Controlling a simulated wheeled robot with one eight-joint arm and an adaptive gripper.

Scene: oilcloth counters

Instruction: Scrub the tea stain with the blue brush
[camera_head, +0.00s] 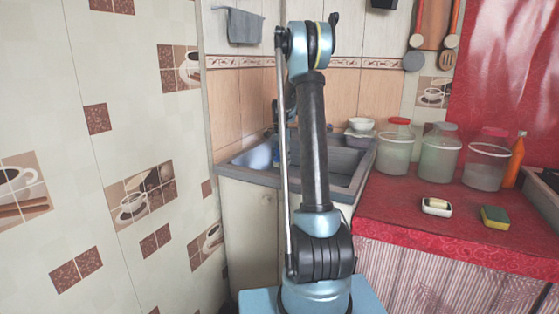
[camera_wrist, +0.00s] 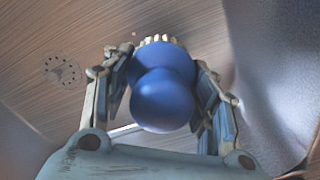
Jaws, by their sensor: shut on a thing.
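The blue brush (camera_wrist: 163,100) is between the fingers of my gripper (camera_wrist: 160,70) in the wrist view. It has a rounded blue knob and body, with pale bristles (camera_wrist: 158,40) showing at its far edge. The fingers are shut on its sides. The bristles face a brown, wood-patterned surface with a ring of drain holes (camera_wrist: 62,72); whether they touch it I cannot tell. In the head view my arm reaches to the sink (camera_head: 342,180) and hides most of the gripper and brush. I cannot make out the tea stain in either view.
Right of the sink, a red counter (camera_head: 395,215) holds a soap dish (camera_head: 436,207), a sponge (camera_head: 495,217), several lidded jars (camera_head: 439,157) and an orange bottle (camera_head: 514,162). White bowls (camera_head: 360,126) stand at the sink's back. A tiled wall (camera_head: 130,130) closes the left side.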

